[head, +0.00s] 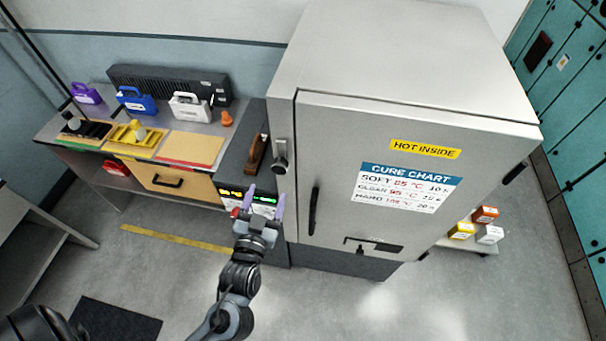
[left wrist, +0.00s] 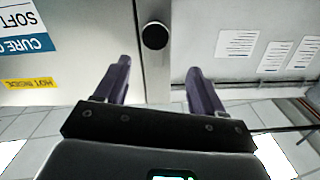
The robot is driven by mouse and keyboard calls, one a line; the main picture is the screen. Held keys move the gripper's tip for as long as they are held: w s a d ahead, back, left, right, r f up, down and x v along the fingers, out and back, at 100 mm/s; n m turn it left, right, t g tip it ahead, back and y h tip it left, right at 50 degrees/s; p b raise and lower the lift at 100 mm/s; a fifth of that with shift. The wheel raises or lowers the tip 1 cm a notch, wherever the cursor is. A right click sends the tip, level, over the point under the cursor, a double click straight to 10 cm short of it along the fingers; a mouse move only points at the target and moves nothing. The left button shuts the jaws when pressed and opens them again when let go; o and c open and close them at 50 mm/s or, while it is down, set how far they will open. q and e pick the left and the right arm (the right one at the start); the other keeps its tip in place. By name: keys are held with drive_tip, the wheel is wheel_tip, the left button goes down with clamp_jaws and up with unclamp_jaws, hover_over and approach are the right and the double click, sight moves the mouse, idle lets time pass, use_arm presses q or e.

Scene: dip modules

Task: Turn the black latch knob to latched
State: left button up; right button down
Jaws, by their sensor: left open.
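The black latch knob (head: 280,166) sits on the left front edge of the grey steel cabinet (head: 400,55), whose door is closed. In the left wrist view the round black knob (left wrist: 154,36) shows beyond my fingertips, between them. I cannot tell its turn position. My left gripper (head: 265,200) is open and empty, its two purple fingers pointing up below the knob in the head view. In the left wrist view the left gripper (left wrist: 158,80) is apart from the knob. My right gripper is not in view.
A black vertical door handle (head: 314,209) is right of the knob. A bench (head: 52,127) with purple, blue and white cases stands left, with a wooden drawer (head: 166,182). Lit displays (head: 263,201) lie behind my fingers. Small boxes (head: 486,214) stand right of the cabinet. Front floor is mostly clear.

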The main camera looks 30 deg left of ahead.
sight(279, 169)
use_arm(q)
drive_tip(key=x, duration=0.3)
drive_tip(key=p+x, duration=0.1)
drive_tip(key=x, duration=0.5)
drive_tip(key=shift+w+d+f, duration=0.3)
drive_tip(key=shift+w, duration=0.1)
drive_tip(key=shift+p+x, duration=0.35)
drive_tip(key=shift+x, duration=0.55)
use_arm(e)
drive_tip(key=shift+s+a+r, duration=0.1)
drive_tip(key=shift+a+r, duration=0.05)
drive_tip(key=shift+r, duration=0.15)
use_arm(q)
drive_tip(key=shift+f, duration=0.1)
clamp_jaws()
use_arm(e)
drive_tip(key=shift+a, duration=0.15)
